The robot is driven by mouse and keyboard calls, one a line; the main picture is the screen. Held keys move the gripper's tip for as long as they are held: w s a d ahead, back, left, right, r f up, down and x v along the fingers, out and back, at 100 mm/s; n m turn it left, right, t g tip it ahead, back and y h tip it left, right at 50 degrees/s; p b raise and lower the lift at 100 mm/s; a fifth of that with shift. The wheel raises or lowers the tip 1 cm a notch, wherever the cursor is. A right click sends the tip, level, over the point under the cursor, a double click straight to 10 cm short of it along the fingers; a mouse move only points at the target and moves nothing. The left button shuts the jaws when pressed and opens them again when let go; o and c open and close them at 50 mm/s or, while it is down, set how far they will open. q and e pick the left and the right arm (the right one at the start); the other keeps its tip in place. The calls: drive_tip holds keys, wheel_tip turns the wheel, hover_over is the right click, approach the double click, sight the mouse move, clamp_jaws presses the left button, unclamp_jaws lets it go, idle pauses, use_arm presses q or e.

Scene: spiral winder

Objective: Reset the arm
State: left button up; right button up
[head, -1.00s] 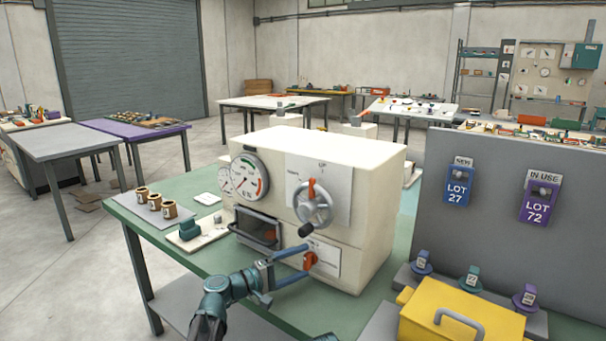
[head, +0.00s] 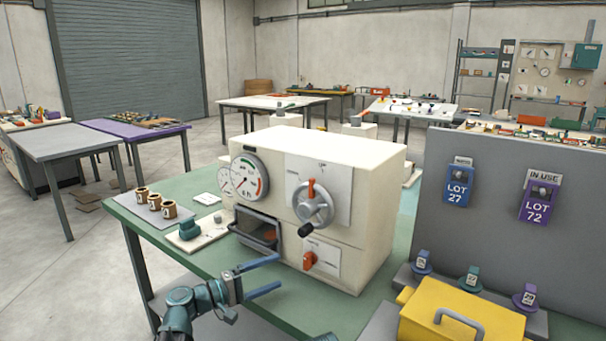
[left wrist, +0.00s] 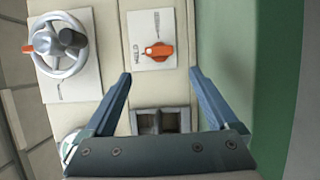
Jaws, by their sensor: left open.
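My left gripper (head: 279,272) is open and empty in front of the white machine (head: 370,225). Its two blue fingers point toward the lower front of the machine, apart from it. In the left wrist view my left gripper (left wrist: 159,73) frames the panel with the red knob (left wrist: 158,52), and nothing is between the fingers. In the head view the red knob (head: 309,261) sits on the machine's lower panel, below the handwheel (head: 313,205). My right gripper is not in view.
A dark tray opening (head: 257,230) is in the machine's front. Several small brown cups (head: 155,201) stand on a mat at left on the green table (head: 185,185). A yellow box (head: 455,315) and a grey board (head: 500,220) with lot tags stand at right.

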use_arm(q)
approach(304, 260)
drive_tip(key=x, duration=0.6)
drive_tip(key=w+f+x, duration=0.1)
drive_tip(key=x, duration=0.2)
drive_tip(key=shift+w, duration=0.15)
drive_tip(key=m+y+p, duration=0.1)
drive_tip(key=m+p, duration=0.1)
drive_tip(key=r+m+y+p, duration=0.1)
drive_tip(key=m+p, duration=0.1)
drive_tip(key=p, duration=0.1)
drive_tip(key=m+y+p, duration=0.1)
drive_tip(key=m+p, duration=0.1)
drive_tip(key=shift+s+r+m+g, duration=0.3)
drive_tip(key=shift+s+m, duration=0.1)
drive_tip(key=m+y+p, duration=0.1)
drive_tip(key=m+p, duration=0.1)
drive_tip(key=shift+s+d+m+y, duration=0.1)
drive_tip(key=shift+s+m+y, duration=0.05)
drive_tip(key=shift+m+y, duration=0.2)
drive_tip(key=shift+d+f+m+t+y, duration=0.15)
drive_tip(key=shift+m+t+y, duration=0.4)
drive_tip(key=shift+m, duration=0.4)
